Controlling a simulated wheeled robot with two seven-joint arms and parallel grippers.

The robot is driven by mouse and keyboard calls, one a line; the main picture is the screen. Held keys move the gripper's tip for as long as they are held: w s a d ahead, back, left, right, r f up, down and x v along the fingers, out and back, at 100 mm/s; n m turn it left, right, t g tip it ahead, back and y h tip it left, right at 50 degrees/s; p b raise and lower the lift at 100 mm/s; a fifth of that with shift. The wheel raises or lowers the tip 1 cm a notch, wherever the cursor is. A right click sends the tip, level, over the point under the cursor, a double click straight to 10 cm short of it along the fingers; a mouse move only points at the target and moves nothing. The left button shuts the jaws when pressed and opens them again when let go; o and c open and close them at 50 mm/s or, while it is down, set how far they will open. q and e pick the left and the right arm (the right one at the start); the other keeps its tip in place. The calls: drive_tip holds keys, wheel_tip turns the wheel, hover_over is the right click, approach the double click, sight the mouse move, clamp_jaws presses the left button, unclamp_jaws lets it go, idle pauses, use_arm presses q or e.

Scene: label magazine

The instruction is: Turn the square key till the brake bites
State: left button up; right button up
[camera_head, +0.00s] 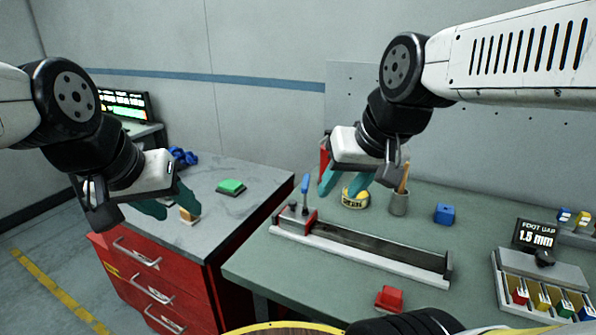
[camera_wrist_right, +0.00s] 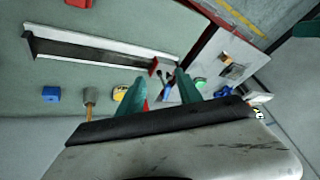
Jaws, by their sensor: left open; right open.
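A long metal label magazine (camera_head: 370,252) lies on the green bench, with a red block (camera_head: 296,216) at its left end. An upright blue handle (camera_head: 305,187) stands at that block; I cannot make out whether it is the square key. In the right wrist view the blue handle (camera_wrist_right: 167,90) shows between my finger lines, below the red block (camera_wrist_right: 153,67). My right gripper (camera_head: 340,184) is open and empty, above the bench to the right of the handle. My left gripper (camera_head: 170,204) is open over the grey-topped red cabinet, near a tan block (camera_head: 189,215).
A yellow tape roll (camera_head: 355,198), a grey cup (camera_head: 399,203) and a blue block (camera_head: 444,213) stand behind the magazine. A red block (camera_head: 389,299) lies in front. A display (camera_head: 535,234) and a tray of coloured pieces (camera_head: 541,300) are at right. A green block (camera_head: 231,187) lies on the cabinet.

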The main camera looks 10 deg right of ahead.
drive_tip(key=w+m+g, duration=0.1)
drive_tip(key=w+g, duration=0.2)
drive_tip(key=w, duration=0.7)
drive_tip(key=m+g+h, duration=0.2)
drive_tip(key=g, duration=0.1)
hover_over(305, 180)
drive_tip(key=f, duration=0.4)
drive_tip(key=shift+s+d+f, duration=0.15)
drive_tip(key=shift+s+f, duration=0.1)
drive_tip(key=shift+w+f, duration=0.15)
drive_tip(key=shift+f, duration=3.9)
clamp_jaws()
drive_tip(key=m, duration=0.3)
